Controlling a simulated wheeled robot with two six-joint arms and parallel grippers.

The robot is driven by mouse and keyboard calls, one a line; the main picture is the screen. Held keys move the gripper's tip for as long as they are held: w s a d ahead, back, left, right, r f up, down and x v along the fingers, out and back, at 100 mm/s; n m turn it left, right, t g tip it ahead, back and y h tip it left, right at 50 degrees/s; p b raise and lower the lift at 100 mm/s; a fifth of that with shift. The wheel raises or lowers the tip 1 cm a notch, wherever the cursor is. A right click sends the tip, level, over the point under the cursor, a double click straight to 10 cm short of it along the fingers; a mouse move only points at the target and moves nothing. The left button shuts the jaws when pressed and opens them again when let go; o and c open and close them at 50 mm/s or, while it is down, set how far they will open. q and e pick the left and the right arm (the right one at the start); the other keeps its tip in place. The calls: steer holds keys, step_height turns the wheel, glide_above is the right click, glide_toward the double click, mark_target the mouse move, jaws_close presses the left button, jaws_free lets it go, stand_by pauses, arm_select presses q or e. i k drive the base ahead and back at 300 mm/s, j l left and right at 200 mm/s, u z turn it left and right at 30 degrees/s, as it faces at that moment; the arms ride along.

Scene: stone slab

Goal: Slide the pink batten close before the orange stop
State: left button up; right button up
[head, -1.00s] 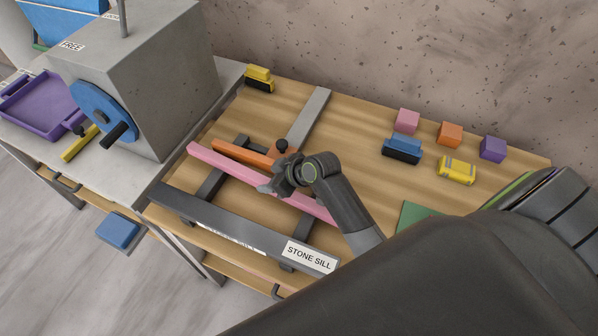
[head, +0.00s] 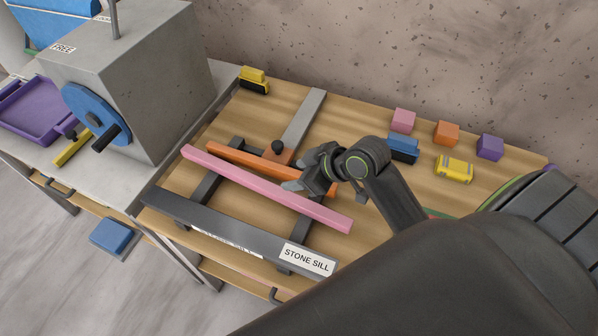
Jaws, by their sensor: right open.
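The pink batten (head: 235,177) lies aslant across dark rails on the wooden bench. The orange stop (head: 232,154), a long bar, lies behind it, roughly parallel, with a narrow gap between them. An orange block with a black knob (head: 277,147) sits at the stop's middle, on a grey rail. My right gripper (head: 297,188) is open, with its fingertips at or just above the batten's far edge, right of its middle. I cannot tell whether they touch it. The gripper hides part of the stop's right half. My left gripper is not in view.
The dark stone sill (head: 225,230) runs along the bench's front. Pink (head: 403,120), orange (head: 446,132) and purple (head: 490,147) blocks, a blue-topped piece (head: 403,148) and a yellow piece (head: 454,169) lie at the back right. A grey machine (head: 160,80) stands at the left.

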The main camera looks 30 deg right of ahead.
mark_target(329, 218)
steer(key=k+j, duration=0.5)
steer(key=k, duration=0.15)
steer(key=k+j, duration=0.5)
steer(key=k, duration=0.2)
